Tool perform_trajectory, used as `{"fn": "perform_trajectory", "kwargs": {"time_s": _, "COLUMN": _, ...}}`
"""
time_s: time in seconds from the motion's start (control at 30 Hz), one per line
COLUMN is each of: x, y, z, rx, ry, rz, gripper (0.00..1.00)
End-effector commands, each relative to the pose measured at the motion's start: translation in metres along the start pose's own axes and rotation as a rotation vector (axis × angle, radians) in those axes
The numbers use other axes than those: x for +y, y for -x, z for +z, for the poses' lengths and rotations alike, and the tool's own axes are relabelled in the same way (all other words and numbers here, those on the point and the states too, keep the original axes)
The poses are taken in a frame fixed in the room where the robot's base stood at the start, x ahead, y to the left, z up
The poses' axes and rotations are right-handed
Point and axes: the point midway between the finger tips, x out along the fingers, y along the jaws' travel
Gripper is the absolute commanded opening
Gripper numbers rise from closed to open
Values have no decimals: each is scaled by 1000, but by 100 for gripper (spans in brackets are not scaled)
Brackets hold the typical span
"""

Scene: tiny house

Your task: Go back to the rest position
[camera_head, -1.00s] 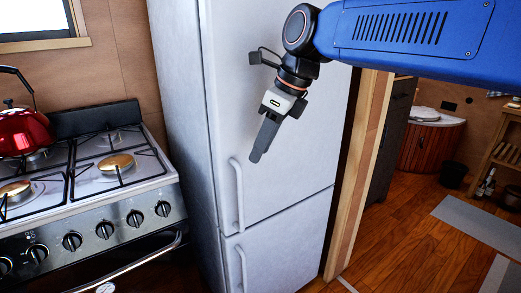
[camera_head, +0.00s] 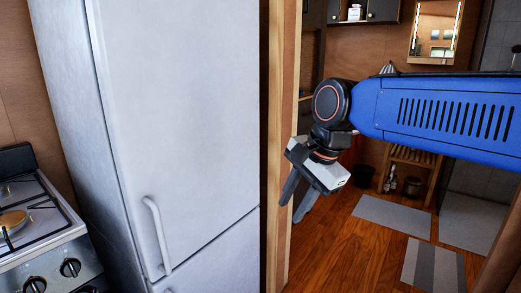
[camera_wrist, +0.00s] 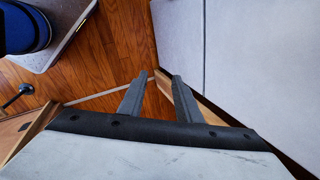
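My gripper (camera_head: 293,203) hangs from my blue arm to the right of the fridge, in front of the wooden door frame. Its two fingers are apart with nothing between them, pointing down and a little left. In the wrist view my gripper (camera_wrist: 158,88) shows both dark fingers spread, with wood floor and a door-frame strip beyond them. The tall white fridge (camera_head: 180,110) stands left of my gripper, its doors shut; it also shows at the right of the wrist view (camera_wrist: 240,60).
The gas stove (camera_head: 40,225) stands at the far left beside the fridge. The wooden door frame (camera_head: 283,90) borders an open doorway. Beyond it are wood floor (camera_head: 330,245), grey mats (camera_head: 392,215), a low wooden shelf (camera_head: 415,158) and a mirror (camera_head: 436,32).

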Motion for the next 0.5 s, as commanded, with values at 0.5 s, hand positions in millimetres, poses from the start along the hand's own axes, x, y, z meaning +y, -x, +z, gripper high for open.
{"fn": "perform_trajectory", "kwargs": {"time_s": 0.5, "x": 202, "y": -27, "z": -88, "rx": 217, "ry": 684, "rz": 78, "gripper": 31}}
